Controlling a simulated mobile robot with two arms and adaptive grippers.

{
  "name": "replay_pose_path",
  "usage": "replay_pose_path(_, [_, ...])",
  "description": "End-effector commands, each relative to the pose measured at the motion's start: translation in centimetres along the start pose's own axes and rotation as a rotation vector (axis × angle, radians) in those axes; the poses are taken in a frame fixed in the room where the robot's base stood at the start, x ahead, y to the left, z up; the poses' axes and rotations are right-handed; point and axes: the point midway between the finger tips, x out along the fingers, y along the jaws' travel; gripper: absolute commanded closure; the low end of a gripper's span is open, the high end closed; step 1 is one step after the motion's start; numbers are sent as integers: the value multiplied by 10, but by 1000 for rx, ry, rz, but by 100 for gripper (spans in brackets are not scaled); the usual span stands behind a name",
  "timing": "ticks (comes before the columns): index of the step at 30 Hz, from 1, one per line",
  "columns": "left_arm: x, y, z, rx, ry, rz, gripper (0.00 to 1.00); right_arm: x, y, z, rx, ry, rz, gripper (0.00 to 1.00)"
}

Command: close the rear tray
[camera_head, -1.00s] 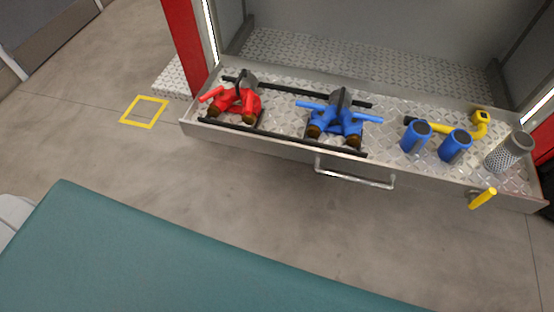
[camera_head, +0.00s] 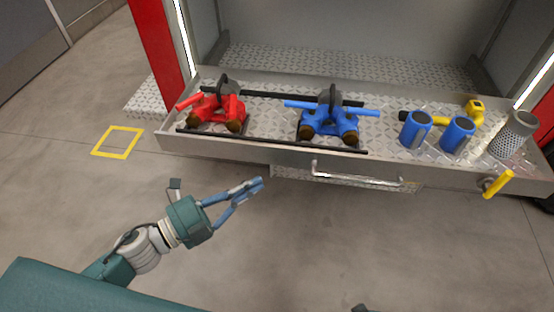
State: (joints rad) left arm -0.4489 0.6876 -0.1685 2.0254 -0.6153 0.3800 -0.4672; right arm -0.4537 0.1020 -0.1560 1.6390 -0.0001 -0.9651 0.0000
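The rear tray (camera_head: 270,153) is a metal diamond-plate drawer, pulled out from the vehicle's bay. A silver bar handle (camera_head: 357,180) runs along its front. A yellow lever (camera_head: 497,184) sits at the right of the front face. My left gripper (camera_head: 260,185) is in front of the tray, left of the handle and apart from it. Its blue-grey fingers converge at the tips, and it looks shut and empty. My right gripper is not in view; only a small dark part shows at the bottom edge.
The tray carries a red fitting (camera_head: 218,108), a blue fitting (camera_head: 330,118), two blue cylinders (camera_head: 415,130), a yellow-handled tool (camera_head: 473,112) and a mesh strainer (camera_head: 513,134). A red post (camera_head: 157,55) stands left. Clear floor lies in front.

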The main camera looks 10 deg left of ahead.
Motion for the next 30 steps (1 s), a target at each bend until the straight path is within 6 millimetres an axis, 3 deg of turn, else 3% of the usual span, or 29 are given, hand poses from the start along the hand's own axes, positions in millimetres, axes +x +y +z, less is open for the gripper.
replay_pose_path(6, [50,-2,2,2,-2,-4,100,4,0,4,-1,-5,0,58])
replay_pose_path(10, [75,-2,3,1,-2,-2,100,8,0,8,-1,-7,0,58])
replay_pose_path(12, [81,0,14,2,-4,-1,100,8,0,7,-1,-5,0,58])
replay_pose_path(19, [96,0,28,-2,-4,1,100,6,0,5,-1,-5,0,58])
replay_pose_path(30, [97,1,30,-4,-4,1,100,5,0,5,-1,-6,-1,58])
